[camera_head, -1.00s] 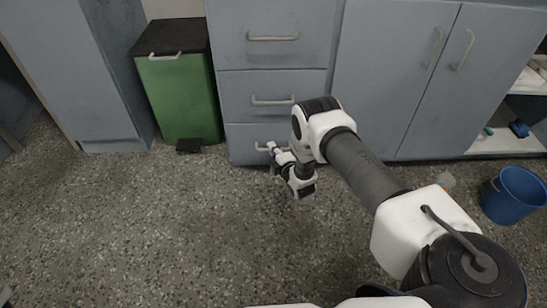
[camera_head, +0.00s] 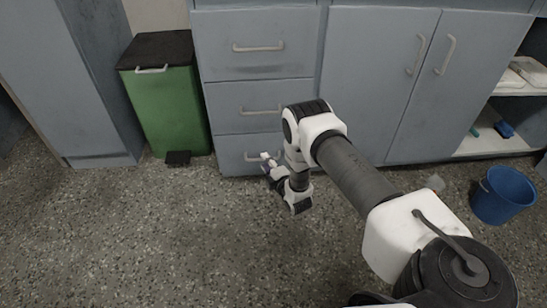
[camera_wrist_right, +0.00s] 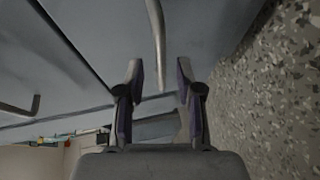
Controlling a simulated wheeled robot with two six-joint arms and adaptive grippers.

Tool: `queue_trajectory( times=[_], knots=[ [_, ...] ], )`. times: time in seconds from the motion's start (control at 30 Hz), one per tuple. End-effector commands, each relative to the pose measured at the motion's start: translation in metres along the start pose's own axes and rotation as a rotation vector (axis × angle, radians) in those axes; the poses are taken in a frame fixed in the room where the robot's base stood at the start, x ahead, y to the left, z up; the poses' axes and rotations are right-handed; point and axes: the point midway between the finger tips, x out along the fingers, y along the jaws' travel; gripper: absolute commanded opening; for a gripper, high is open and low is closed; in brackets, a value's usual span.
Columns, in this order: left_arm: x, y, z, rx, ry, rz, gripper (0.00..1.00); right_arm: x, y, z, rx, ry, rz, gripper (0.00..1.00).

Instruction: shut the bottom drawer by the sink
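The bottom drawer (camera_head: 232,156) is the lowest of three grey-blue drawers left of the double doors. Its front looks about level with the drawers above; I cannot tell whether a small gap is left. Its metal handle (camera_head: 250,158) is partly hidden by my right gripper (camera_head: 266,160), which is low in front of it. In the right wrist view the handle (camera_wrist_right: 157,45) runs ahead of and between the two spread fingers of the right gripper (camera_wrist_right: 158,80). The fingers are open, and I see no clear contact. My left gripper is not in view.
The middle drawer (camera_head: 222,100) and top drawer (camera_head: 220,60) appear shut. A green pedal bin (camera_head: 168,110) stands left of the drawers. A blue bucket (camera_head: 502,195) stands at the right by an open shelf (camera_head: 480,145). The speckled floor (camera_head: 150,240) in front is clear.

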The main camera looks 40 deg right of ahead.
Motion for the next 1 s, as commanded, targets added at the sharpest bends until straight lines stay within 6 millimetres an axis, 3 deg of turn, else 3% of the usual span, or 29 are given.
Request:
queue_trajectory(
  times=[0.2,0.33,0.9,1.0],
  knots=[
    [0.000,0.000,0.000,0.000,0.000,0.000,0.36,-0.057,-0.001,0.001,0.002,-0.002,-0.004,0.36],
    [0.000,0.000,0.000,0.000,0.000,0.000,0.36,-0.078,-0.001,0.001,0.000,-0.002,-0.002,0.36],
    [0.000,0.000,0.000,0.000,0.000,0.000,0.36,-0.085,0.000,0.000,0.000,-0.001,0.000,0.36],
    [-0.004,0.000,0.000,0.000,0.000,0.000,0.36,-0.083,0.009,-0.002,0.001,0.002,0.009,0.36]
  ],
)
